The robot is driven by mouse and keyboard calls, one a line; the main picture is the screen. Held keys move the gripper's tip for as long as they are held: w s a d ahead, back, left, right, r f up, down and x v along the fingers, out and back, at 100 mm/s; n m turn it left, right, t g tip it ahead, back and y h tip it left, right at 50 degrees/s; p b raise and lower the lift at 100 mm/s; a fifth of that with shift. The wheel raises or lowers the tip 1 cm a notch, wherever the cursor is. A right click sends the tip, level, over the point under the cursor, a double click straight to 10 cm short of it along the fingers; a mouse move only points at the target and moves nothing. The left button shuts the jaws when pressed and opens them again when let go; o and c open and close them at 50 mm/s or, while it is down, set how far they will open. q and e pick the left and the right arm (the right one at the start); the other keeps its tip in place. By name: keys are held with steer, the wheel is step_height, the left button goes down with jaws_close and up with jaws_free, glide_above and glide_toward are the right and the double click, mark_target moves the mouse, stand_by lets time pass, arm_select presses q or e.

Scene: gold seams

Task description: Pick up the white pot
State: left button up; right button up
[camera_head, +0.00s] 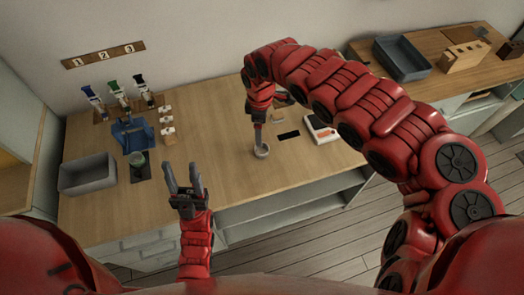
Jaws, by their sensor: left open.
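A small whitish round pot (262,151) stands on the wooden counter (225,150) near the middle of the view. My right gripper (258,138) points down at the pot, with its dark fingers at or just over the rim. Whether they touch or grip it is too small to tell. My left gripper (183,178) is open and empty, fingers pointing up in the picture, left of the pot and near the counter's front edge.
A grey bin (72,186), a dark cup with green contents (138,166) and a blue stand (120,138) are at left. Several small white pieces (167,120) stand behind. A white device (321,132) and black pad (289,135) lie right of the pot.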

glide_above(262, 152)
steer(key=f, duration=0.4)
steer(key=f+p, duration=0.1)
steer(key=f, duration=0.1)
steer(key=shift+s+a+f, duration=0.1)
steer(key=shift+a+f, duration=0.2)
steer(key=shift+f, duration=0.05)
steer(key=shift+d+f+p, duration=0.1)
steer(key=shift+f+p, duration=0.2)
steer(key=shift+f, duration=0.2)
step_height(262, 152, down, 3)
steer(key=shift+s+f+p, duration=0.15)
steer(key=shift+p, duration=0.3)
steer(key=shift+d+f, duration=0.2)
steer(key=shift+f, duration=0.25)
steer(key=c, duration=1.4)
steer(key=shift+r, duration=0.15)
